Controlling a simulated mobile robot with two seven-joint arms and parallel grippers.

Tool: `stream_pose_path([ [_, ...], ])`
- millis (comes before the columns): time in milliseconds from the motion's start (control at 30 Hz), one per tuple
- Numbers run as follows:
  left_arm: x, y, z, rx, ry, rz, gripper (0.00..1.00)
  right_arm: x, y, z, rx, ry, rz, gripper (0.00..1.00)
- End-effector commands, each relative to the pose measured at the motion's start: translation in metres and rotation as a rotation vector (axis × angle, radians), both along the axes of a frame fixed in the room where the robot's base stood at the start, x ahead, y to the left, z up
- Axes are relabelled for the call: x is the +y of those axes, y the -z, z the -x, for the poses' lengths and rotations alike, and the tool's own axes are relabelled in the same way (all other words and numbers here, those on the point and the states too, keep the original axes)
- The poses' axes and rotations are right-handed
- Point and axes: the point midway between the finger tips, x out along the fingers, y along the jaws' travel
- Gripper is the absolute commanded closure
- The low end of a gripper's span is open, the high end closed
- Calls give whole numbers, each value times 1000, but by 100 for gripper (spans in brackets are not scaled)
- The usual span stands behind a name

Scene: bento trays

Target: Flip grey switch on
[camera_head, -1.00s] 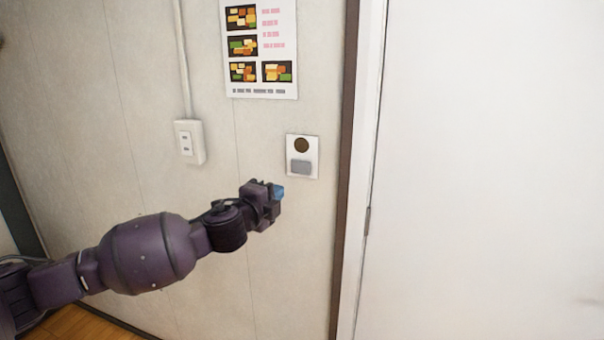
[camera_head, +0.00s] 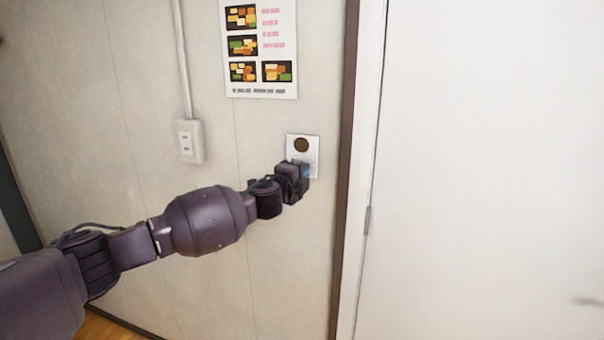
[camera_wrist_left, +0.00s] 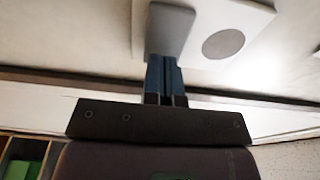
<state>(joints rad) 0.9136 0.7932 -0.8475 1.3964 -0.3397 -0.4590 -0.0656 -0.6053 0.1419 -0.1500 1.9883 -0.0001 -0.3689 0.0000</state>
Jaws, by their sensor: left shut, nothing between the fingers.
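The white switch plate (camera_head: 309,143) is on the wall beside the door frame, with a round dark disc (camera_head: 301,145) in its upper part. My left gripper (camera_head: 307,173) is in front of the plate's lower part and hides the grey switch in the head view. In the left wrist view the grey switch (camera_wrist_left: 171,27) shows beside the round disc (camera_wrist_left: 223,44) on the plate (camera_wrist_left: 250,14). The blue fingers of my left gripper (camera_wrist_left: 162,62) are shut and empty, with their tips at the switch's edge. I cannot tell whether they press it. My right gripper is not in view.
A white wall outlet (camera_head: 189,141) with a conduit is left of the plate. A poster (camera_head: 260,48) with food pictures hangs above. A brown door frame (camera_head: 346,170) and a white door (camera_head: 480,170) stand to the right.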

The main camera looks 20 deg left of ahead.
Motion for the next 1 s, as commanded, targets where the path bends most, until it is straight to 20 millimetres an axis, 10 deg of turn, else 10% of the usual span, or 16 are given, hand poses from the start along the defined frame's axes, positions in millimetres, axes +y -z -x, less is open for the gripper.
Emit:
stream_pose_path([
  [1000,-5,-3,-15,-6,-141,-1,100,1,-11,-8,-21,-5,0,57],
])
